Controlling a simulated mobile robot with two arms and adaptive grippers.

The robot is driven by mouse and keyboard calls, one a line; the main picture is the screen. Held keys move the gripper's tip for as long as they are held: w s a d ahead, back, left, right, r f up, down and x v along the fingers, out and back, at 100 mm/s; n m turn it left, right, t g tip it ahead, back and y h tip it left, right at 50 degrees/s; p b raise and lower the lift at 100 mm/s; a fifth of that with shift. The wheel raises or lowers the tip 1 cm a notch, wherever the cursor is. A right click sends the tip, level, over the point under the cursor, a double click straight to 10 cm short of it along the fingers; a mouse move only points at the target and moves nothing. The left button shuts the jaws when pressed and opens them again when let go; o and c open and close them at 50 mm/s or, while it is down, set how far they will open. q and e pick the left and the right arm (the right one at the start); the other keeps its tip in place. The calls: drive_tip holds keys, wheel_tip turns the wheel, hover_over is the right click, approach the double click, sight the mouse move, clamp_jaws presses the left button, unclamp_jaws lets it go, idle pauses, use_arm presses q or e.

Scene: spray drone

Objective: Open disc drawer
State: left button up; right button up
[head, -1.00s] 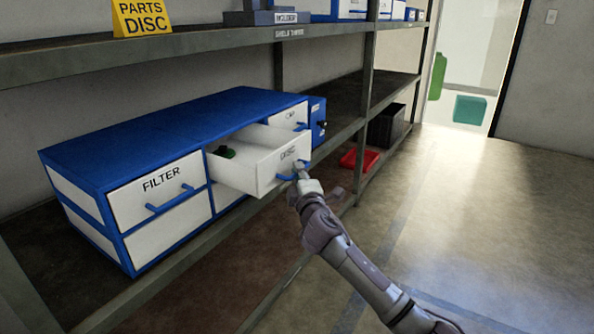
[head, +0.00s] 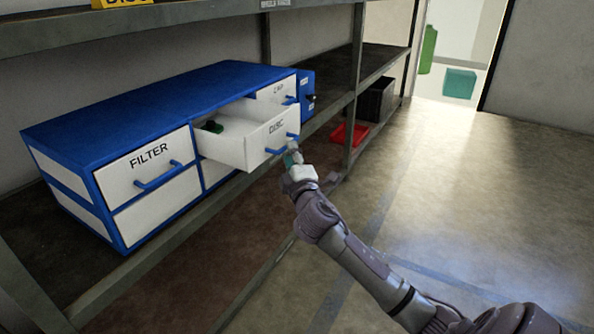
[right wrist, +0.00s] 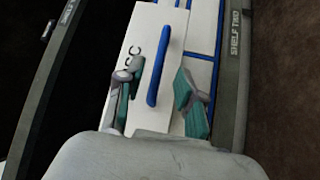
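The disc drawer (head: 255,145), white with a "DISC" label, stands pulled out of the blue cabinet (head: 130,105). Its blue handle (head: 283,144) also shows in the right wrist view (right wrist: 160,65). My right gripper (head: 291,157) is just in front of the handle. In the right wrist view its fingers (right wrist: 160,100) are spread, one on each side of the handle, with gaps between, so it is open and holds nothing. My left gripper is out of view.
The shut filter drawer (head: 150,170) is left of the disc drawer, and the cap drawer (head: 277,90) is behind it. A shelf post (head: 356,75), a red tray (head: 349,135) and a black bin (head: 375,98) stand beyond. The floor on the right is clear.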

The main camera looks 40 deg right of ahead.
drive_tip(key=v, duration=0.7)
drive_tip(key=shift+s+a, duration=0.15)
drive_tip(key=shift+s, duration=0.15)
